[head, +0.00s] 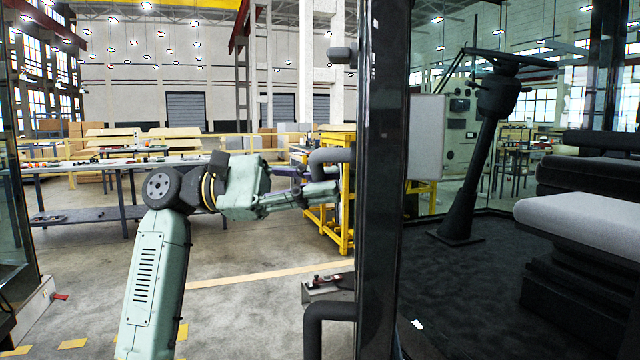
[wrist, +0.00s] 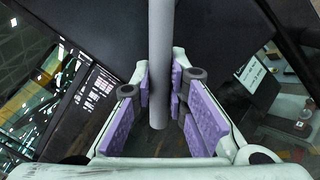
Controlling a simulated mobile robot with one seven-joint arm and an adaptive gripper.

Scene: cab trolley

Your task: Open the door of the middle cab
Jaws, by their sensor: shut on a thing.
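The middle cab's dark door post (head: 376,200) stands upright in the centre of the head view. A grey bent bar handle (head: 330,156) sticks out from its left side. My gripper (head: 325,192) reaches it from the left, just below the bend. In the wrist view, the grey bar (wrist: 161,60) runs down between the purple-padded fingers of my gripper (wrist: 160,100), which are shut on it. I cannot tell from these frames whether the door stands ajar.
A second bent grey bar (head: 318,312) sits lower on the post. Inside the cab are a steering column (head: 462,180) and a seat (head: 580,215). Workbenches (head: 90,185) and a yellow rack (head: 345,225) stand behind. The floor (head: 245,290) between is mostly clear.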

